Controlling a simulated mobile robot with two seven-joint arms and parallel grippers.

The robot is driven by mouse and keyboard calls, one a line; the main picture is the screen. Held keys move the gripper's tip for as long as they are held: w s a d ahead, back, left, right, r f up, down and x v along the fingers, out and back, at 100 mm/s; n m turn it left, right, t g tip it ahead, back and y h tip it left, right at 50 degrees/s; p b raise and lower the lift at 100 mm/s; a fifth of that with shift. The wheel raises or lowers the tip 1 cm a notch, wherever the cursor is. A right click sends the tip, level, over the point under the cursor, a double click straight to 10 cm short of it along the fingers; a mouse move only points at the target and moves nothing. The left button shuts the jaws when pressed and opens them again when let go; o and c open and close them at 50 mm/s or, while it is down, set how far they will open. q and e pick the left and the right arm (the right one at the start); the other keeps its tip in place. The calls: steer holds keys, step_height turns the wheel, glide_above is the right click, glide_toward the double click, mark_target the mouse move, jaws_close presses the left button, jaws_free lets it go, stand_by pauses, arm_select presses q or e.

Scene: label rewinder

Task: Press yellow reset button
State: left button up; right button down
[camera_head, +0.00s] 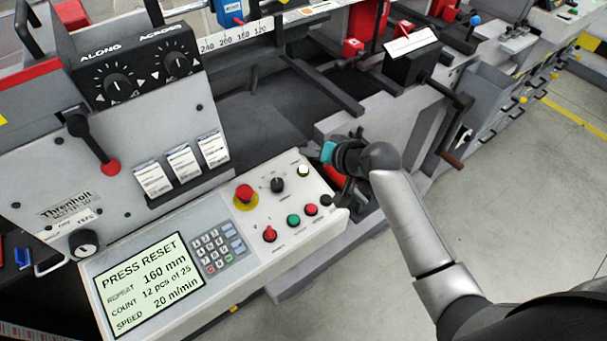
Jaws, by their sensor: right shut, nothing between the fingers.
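The control panel (215,262) has a screen (150,285) that reads "PRESS RESET". A small round button (303,171) with a pale, yellowish-white top and dark rim sits at the panel's upper right end; I take it for the yellow reset button. My right gripper (328,153) is shut and empty, its teal fingertips just up and right of this button. They look apart from it, but the height of the gap is hard to judge. My left gripper is not in view.
A crank handle (452,160) stands right of my forearm.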

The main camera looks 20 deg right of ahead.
mark_target(303, 170)
steer(key=f+b, duration=0.3)
steer(key=f, duration=0.1)
steer(key=shift+w+a, duration=0.1)
steer(key=shift+w, duration=0.15)
steer(key=shift+w+f, duration=0.1)
steer(key=shift+f, duration=0.3)
stand_by(1.4)
steer(key=shift+f+b, duration=0.3)
steer(key=shift+f, duration=0.1)
steer(key=shift+w+a+f, duration=0.1)
steer(key=shift+f, duration=0.4)
stand_by(0.8)
steer(key=shift+r, duration=0.1)
steer(key=shift+r+p, duration=0.75)
steer(key=shift+p, duration=0.1)
steer(key=shift+r, duration=0.1)
